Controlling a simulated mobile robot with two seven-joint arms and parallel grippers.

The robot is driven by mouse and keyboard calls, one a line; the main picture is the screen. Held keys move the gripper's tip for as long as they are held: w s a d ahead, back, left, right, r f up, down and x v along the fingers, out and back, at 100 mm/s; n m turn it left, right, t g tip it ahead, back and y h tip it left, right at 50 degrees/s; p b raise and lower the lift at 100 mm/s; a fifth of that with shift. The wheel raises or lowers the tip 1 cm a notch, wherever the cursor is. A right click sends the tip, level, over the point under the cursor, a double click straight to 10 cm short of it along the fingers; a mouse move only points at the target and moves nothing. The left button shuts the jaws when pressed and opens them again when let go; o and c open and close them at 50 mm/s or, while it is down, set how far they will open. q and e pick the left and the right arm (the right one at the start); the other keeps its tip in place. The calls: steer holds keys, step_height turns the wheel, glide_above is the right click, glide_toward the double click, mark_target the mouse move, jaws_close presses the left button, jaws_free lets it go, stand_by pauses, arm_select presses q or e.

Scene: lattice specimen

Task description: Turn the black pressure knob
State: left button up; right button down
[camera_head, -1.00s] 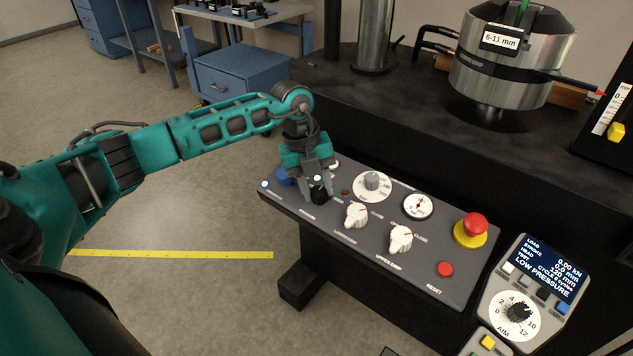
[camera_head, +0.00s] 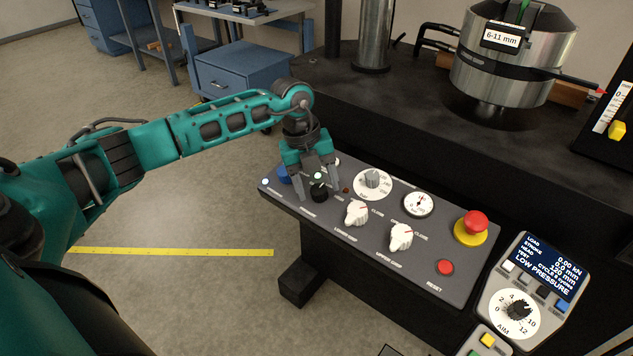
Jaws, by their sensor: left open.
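The black knob (camera_head: 319,193) stands on the left part of the sloped grey control panel (camera_head: 380,253). My left gripper (camera_head: 319,189) is over it from above, open, with one finger on each side of the knob. A gap shows between the fingers and the knob, though exact contact at the far side cannot be told. The display (camera_head: 553,266) at the right reads "LOW PRESSURE". My right gripper is not in view.
Close to the gripper are a blue button (camera_head: 284,174) and a grey knob on a white dial (camera_head: 372,180). Two white knobs (camera_head: 357,212) (camera_head: 400,236), a gauge (camera_head: 418,204), a red emergency button (camera_head: 473,225) and a red reset button (camera_head: 445,267) lie further right.

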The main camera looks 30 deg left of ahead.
arm_select(q)
steer(key=p+v, duration=0.1)
steer(key=v, duration=1.1)
steer(key=shift+r, duration=0.4)
